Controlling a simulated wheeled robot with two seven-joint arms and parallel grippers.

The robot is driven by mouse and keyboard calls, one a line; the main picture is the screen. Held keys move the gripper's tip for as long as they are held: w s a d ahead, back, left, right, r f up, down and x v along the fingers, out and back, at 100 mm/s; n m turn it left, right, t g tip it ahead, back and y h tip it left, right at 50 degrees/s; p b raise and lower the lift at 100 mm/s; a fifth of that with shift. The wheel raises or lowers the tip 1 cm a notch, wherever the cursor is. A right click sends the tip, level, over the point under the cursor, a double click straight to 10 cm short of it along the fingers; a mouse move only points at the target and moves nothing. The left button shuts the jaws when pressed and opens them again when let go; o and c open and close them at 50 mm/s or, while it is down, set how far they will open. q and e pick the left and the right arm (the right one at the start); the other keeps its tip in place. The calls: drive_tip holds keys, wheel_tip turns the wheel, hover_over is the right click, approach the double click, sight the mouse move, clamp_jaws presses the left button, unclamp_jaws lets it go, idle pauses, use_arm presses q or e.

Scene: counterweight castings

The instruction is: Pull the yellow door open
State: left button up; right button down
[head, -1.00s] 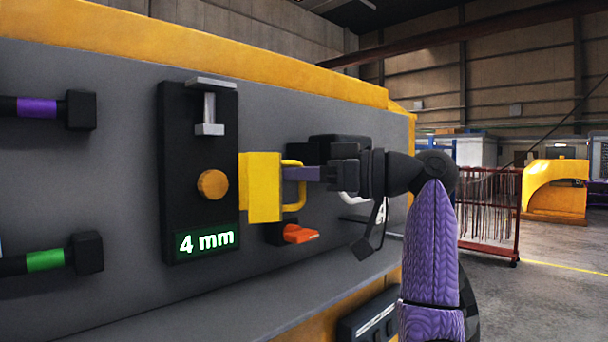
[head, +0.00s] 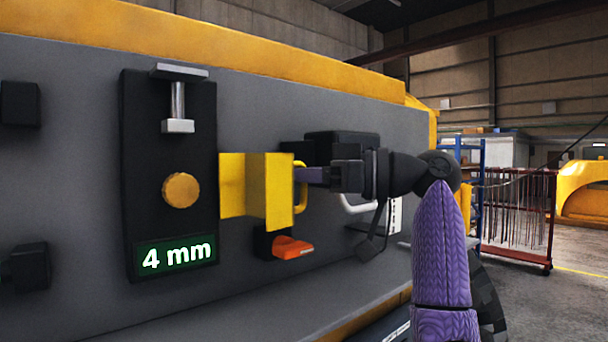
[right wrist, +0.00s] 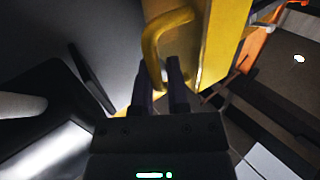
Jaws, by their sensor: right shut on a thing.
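The yellow door (head: 270,190) is on the grey machine front, right of the black panel with the "4 mm" display. It stands at an angle to a second yellow face (head: 232,185) on its left. The door's yellow loop handle (head: 301,190) is on its right edge. My right gripper (head: 308,175) is shut on the handle. In the right wrist view the gripper's dark fingers (right wrist: 162,85) straddle the lower part of the handle (right wrist: 158,45), with the door (right wrist: 225,40) to the right. My left gripper is not in view.
The black panel (head: 168,225) carries a yellow knob (head: 181,190) and a metal clamp (head: 178,105). An orange lever (head: 291,247) is just below the door. A white handle (head: 358,205) is to the right. A red rack (head: 515,215) stands on the floor further right.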

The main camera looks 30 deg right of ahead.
drive_tip(key=shift+d+r, duration=0.1)
drive_tip(key=shift+r, duration=0.2)
drive_tip(key=c, duration=0.7)
unclamp_jaws()
drive_tip(key=shift+w+d, duration=0.1)
drive_tip(key=shift+w, duration=0.05)
drive_tip(key=shift+c, duration=0.2)
